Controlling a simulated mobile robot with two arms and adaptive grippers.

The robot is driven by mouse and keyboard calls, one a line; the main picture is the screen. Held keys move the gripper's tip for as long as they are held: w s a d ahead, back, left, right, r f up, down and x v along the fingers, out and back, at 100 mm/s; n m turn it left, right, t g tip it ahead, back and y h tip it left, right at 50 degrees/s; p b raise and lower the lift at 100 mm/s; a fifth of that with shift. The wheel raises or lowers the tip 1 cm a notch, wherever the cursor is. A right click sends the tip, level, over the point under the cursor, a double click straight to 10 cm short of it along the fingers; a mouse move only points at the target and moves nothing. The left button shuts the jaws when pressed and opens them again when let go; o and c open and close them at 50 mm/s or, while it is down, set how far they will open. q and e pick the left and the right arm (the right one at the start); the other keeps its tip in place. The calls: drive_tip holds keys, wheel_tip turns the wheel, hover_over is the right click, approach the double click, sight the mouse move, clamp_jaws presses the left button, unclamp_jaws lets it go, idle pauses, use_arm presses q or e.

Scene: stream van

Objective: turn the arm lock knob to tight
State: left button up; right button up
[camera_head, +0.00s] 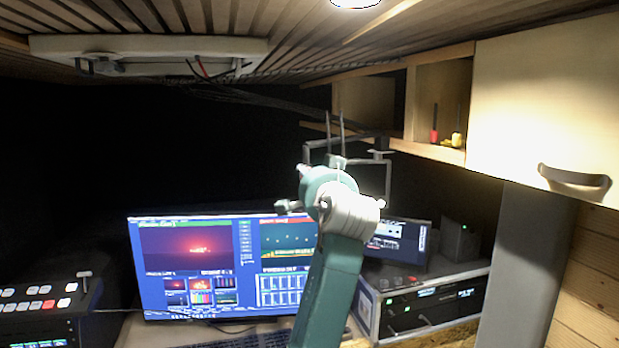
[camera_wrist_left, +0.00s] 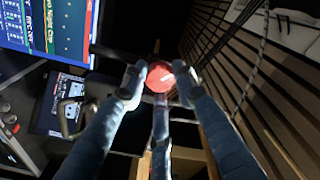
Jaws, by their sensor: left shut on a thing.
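The arm lock knob (camera_wrist_left: 161,76) is a round red knob with faint pale lettering too small to read, in the upper middle of the left wrist view. My left gripper (camera_wrist_left: 159,86) is shut on it, with blue-grey fingers on its left and right sides and another finger below. The knob sits on a dark bar (camera_wrist_left: 110,55). In the head view my left arm rises from the bottom middle and its wrist hides the knob and most of the gripper. A grey metal bracket (camera_head: 382,160) shows behind it. My right gripper is in neither view.
A large lit monitor (camera_head: 190,255) stands behind my arm. A small screen (camera_head: 400,243) and a rack unit (camera_head: 435,302) are to its right. A control panel (camera_head: 45,308) is at lower left. A cabinet (camera_head: 545,100) and open shelf (camera_head: 443,80) hang at upper right, under a slatted ceiling.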

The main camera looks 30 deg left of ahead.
use_arm(q)
drive_tip(key=m, duration=0.5)
drive_tip(key=shift+d+r+m, duration=0.15)
drive_tip(key=shift+r+m, duration=0.1)
drive_tip(key=shift+m, duration=0.05)
drive_tip(key=shift+f+m, duration=0.1)
drive_tip(key=shift+m, duration=1.8)
drive_tip(key=shift+c, duration=0.2)
drive_tip(key=o, duration=1.1)
drive_tip(key=shift+o, duration=0.3)
drive_tip(key=shift+w+d+f, duration=0.15)
drive_tip(key=shift+w+d, duration=0.1)
drive_tip(key=shift+d, duration=0.05)
drive_tip(key=v, duration=1.2)
